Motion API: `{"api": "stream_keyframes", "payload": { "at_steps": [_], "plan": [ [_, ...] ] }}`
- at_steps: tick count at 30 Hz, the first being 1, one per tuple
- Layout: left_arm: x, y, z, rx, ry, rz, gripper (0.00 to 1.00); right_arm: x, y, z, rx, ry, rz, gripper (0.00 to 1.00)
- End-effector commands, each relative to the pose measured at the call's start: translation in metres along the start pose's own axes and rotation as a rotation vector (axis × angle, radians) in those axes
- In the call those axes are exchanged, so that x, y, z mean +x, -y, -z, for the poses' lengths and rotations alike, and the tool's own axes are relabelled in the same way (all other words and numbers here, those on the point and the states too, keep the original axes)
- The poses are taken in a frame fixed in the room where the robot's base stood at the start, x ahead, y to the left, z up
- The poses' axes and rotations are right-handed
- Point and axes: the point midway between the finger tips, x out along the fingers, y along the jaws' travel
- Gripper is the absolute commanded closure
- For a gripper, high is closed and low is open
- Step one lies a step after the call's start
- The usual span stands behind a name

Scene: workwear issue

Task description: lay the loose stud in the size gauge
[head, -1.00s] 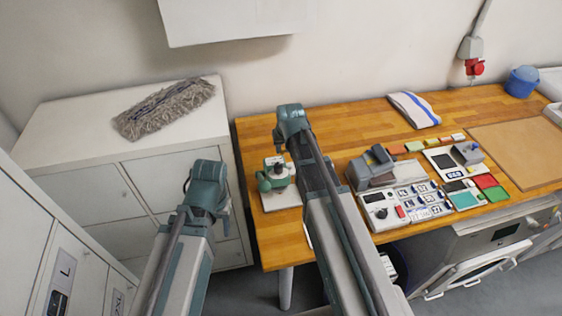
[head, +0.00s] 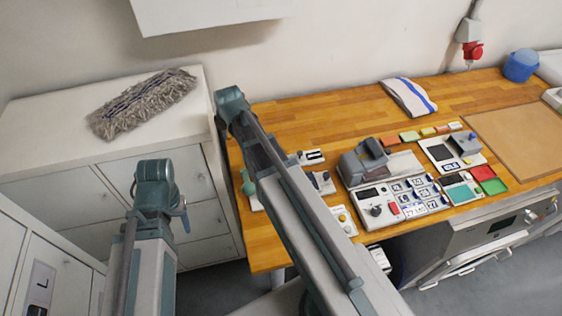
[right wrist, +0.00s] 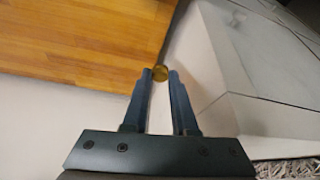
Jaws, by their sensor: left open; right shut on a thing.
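A small round yellow-brass stud (right wrist: 159,73) shows at the fingertips of my right gripper (right wrist: 160,76) in the right wrist view. The gripper is shut on it, over the gap between the wooden table and the white cabinet. In the head view the end of my right arm is at the table's back left corner, and its fingers are hidden. My left gripper (head: 183,214) is open in front of the white cabinet, only partly visible. A small white block with dark slots (head: 311,157) on the table may be the size gauge; I cannot tell for sure.
A grey mop head (head: 143,103) lies on the white cabinet (head: 50,125). The table (head: 310,115) holds a grey device (head: 365,160), number tiles (head: 412,193), coloured pads (head: 482,172) and a folded cloth (head: 408,97). My right arm covers part of its left end. The table's back is largely clear.

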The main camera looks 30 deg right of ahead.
Motion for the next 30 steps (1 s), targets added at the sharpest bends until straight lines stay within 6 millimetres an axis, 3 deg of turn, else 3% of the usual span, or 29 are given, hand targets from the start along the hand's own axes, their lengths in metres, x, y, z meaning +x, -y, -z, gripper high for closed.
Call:
{"api": "stream_keyframes", "payload": {
  "at_steps": [15,22,26,30],
  "plan": [
    [0.057,-0.005,0.003,0.005,0.000,0.001,0.50,0.053,0.000,-0.022,0.000,0.000,0.000,1.00],
    [0.070,-0.006,0.004,0.007,0.000,0.002,0.50,0.065,-0.001,-0.028,-0.004,0.000,0.002,1.00],
    [0.067,-0.006,0.004,0.007,0.000,0.002,0.50,0.061,-0.016,-0.029,-0.047,0.001,0.021,1.00],
    [0.060,-0.005,0.003,0.007,0.000,0.002,0.50,0.051,-0.051,-0.035,-0.177,0.004,0.076,1.00]
  ]
}}
